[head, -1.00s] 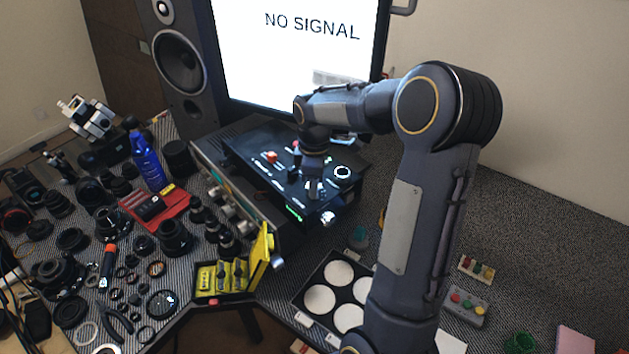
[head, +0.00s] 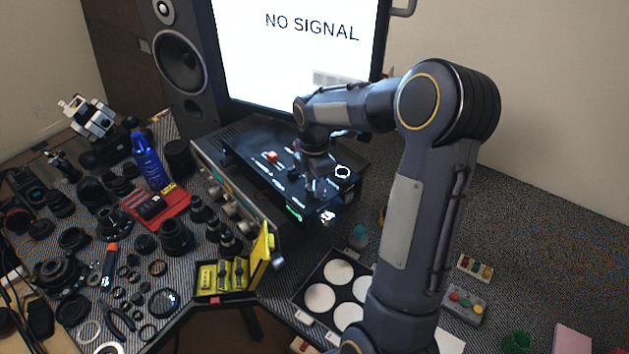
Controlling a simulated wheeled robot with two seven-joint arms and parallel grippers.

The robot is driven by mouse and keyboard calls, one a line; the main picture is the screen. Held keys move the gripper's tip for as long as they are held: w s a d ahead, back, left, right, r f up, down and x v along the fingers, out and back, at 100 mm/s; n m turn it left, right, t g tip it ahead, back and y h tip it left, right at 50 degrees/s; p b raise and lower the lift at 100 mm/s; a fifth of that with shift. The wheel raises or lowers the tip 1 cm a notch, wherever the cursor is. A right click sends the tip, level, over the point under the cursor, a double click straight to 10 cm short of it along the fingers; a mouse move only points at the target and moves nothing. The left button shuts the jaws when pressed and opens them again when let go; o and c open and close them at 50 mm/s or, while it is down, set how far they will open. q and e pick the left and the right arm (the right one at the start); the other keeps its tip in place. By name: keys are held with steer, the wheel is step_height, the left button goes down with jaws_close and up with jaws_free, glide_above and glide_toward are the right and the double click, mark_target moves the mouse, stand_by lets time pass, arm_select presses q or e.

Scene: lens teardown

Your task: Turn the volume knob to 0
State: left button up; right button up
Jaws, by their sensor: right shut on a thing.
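The black control box (head: 243,152) lies below the screen, its dark panel carrying a red knob (head: 271,156), small white labels and a white-ringed round control (head: 343,172). My right gripper (head: 317,192) points down onto the front right part of this panel, left of the white-ringed control. It is shut on a small knob there, which the fingers mostly hide. I cannot read the labels or the knob's pointer. My left gripper is not in view.
A silver-fronted unit (head: 235,207) with several knobs sits beside the box. A yellow open case (head: 262,252), a tray with white discs (head: 312,277) and many lens parts lie around. A speaker (head: 181,60) and monitor (head: 290,60) stand behind.

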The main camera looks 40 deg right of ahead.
stand_by(0.3)
steer(key=o, duration=1)
step_height(320, 180, up, 8)
steer(key=shift+f+b, duration=0.25)
steer(key=shift+b, duration=0.1)
steer(key=shift+r, duration=0.2)
